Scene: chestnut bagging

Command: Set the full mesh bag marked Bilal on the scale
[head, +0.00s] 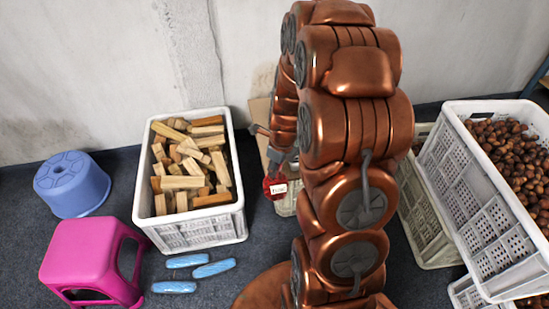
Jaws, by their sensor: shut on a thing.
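A small red mesh bag (274,187) with a white label shows just left of my arm in the head view. The writing on the label is too small to read for sure. My gripper (275,163) is right above the bag and is shut on its top; the bag hangs below. My arm covers much of the area to the right of the bag. I cannot make out a scale; it may be hidden behind my arm.
A white crate of wood blocks (243,217) stands left of the bag. A blue stool (72,183), a pink stool (85,258) and blue bundles (187,261) are further left. A crate of chestnuts (487,222) stands at the right. A pale basket (286,206) is partly hidden beneath the bag.

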